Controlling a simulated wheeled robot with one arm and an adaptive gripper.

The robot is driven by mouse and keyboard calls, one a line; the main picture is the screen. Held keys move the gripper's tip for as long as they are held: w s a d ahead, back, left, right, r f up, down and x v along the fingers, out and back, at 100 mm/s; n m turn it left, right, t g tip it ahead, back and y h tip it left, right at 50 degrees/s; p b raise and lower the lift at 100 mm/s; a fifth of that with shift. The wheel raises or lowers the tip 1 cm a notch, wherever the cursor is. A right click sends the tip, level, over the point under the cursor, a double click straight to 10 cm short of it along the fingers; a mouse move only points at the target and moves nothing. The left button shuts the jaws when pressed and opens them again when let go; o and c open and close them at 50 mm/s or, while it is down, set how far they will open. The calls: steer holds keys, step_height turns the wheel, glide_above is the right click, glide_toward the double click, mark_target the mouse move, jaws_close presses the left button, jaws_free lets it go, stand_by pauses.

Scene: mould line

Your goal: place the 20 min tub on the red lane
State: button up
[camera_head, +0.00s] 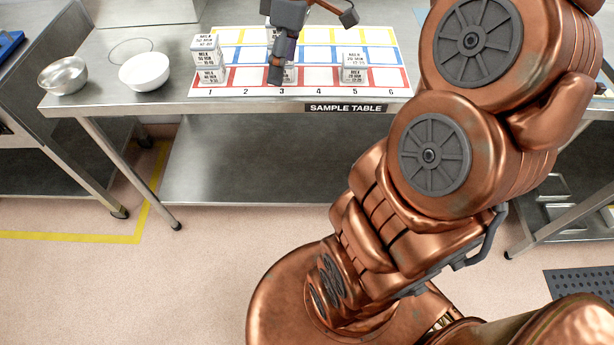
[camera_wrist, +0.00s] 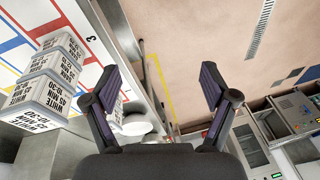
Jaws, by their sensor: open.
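A white tub (camera_head: 354,66) stands on the red lane (camera_head: 392,80) at column 5; its small label seems to read "MILK 20 MIN". White tubs (camera_head: 208,56) are at column 1, one seemingly higher; their times are hard to read. Part of another tub (camera_head: 289,74) shows at column 3, mostly hidden behind my gripper (camera_head: 274,74). In the wrist view, my gripper (camera_wrist: 158,82) has its fingers wide apart with nothing between them. A white piece shows behind the left finger.
A steel bowl (camera_head: 63,76) and a white bowl (camera_head: 145,71) stand on the sample table (camera_head: 105,99), left of the lane mat. The blue lane (camera_head: 318,54) and yellow lane (camera_head: 336,35) lie behind the red one. My arm covers the table's right side.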

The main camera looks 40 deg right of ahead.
steer(key=s+a+f+m+g+h, duration=0.1)
steer(key=s+a+f+m, duration=0.3)
steer(key=s, duration=0.6)
steer(key=s+a+f+m+g+h, duration=0.1)
steer(key=s+a+f+m, duration=0.3)
steer(key=s+f, duration=0.3)
steer(key=s+a, duration=0.1)
steer(key=s, duration=0.2)
steer(key=shift+a+h, duration=0.4)
steer(key=shift+s, duration=0.1)
step_height(320, 180, up, 4)
steer(key=p, duration=0.4)
steer(key=shift+f, duration=0.1)
